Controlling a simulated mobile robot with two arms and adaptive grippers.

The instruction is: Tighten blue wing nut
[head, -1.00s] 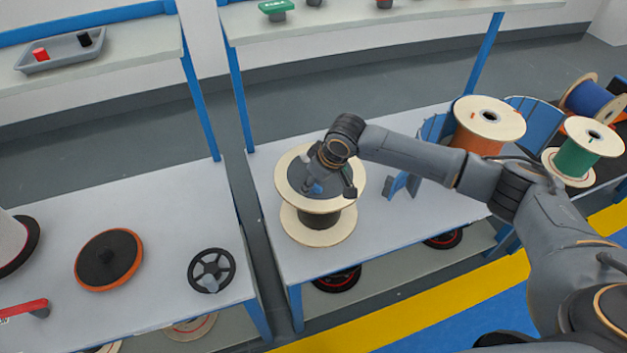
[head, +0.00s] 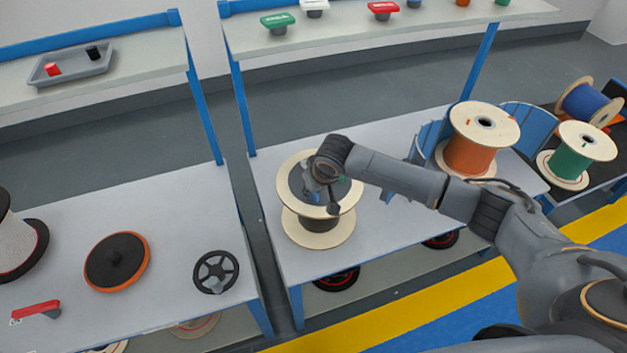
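A wooden spool (head: 322,236) with a dark disc on its top flange stands upright on the right-hand table. A small blue part (head: 312,198), which looks like the blue wing nut, shows at the disc's middle, mostly hidden under my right gripper. My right gripper (head: 321,201) reaches down over the spool's top from the right, with its fingers around or beside the blue part. I cannot tell whether the fingers touch it or are closed on it. My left gripper is not in view.
An orange cable spool (head: 470,156) and a green one (head: 581,148) stand to the right. A black handwheel (head: 215,271), an orange-rimmed disc (head: 117,262) and a red-handled tool (head: 36,311) lie on the left table. A grey tray (head: 69,66) sits on the back shelf.

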